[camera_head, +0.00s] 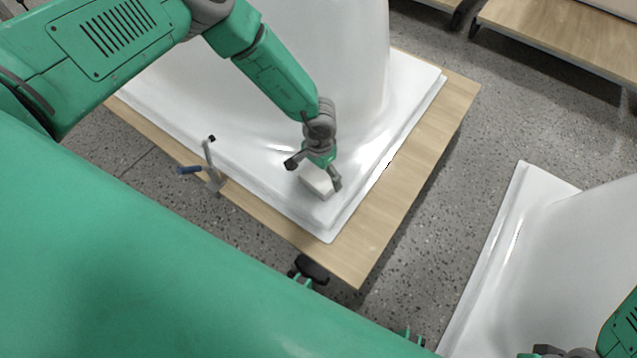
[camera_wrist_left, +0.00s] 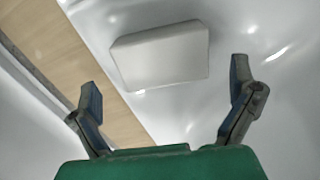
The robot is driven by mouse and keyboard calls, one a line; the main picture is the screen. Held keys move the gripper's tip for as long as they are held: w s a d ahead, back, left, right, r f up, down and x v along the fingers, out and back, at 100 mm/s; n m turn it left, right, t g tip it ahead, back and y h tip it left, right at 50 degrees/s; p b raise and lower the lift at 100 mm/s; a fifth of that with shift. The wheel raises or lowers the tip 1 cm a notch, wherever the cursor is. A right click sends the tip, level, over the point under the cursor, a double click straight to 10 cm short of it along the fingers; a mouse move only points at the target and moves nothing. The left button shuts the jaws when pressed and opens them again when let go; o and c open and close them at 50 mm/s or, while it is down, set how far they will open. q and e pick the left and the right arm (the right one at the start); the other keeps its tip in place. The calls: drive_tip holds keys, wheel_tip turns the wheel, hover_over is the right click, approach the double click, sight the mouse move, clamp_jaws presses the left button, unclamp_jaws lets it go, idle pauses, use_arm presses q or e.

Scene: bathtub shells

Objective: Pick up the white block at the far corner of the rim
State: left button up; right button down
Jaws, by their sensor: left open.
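The white block (camera_head: 316,181) lies on the white tub shell's rim near its corner, in the head view. In the left wrist view the block (camera_wrist_left: 162,56) shows as a pale slab beyond the fingertips, roughly centred between them. My left gripper (camera_head: 314,174) is over the block with its fingers spread, one to each side. In the left wrist view the left gripper (camera_wrist_left: 165,88) is open and empty, and the block lies ahead of it. Dark parts of my right arm show at the lower right edge, too cut off to read its jaws.
The tub shell (camera_head: 410,88) stands on a wooden table (camera_head: 425,150). A clamp with a blue handle (camera_head: 190,170) sits at the table's left edge. Another white shell (camera_head: 560,250) is at the right. Speckled floor lies between them.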

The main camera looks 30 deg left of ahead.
sight(319, 178)
use_arm(q)
wheel_tip(319, 178, down, 3)
drive_tip(key=shift+f+b, duration=0.1)
drive_tip(key=shift+b, duration=0.4)
drive_tip(key=shift+f, duration=0.1)
drive_tip(key=shift+a, duration=0.3)
drive_tip(key=c, duration=0.6)
drive_tip(key=shift+d, duration=0.1)
drive_tip(key=shift+c, duration=0.2)
drive_tip(key=shift+d, duration=0.1)
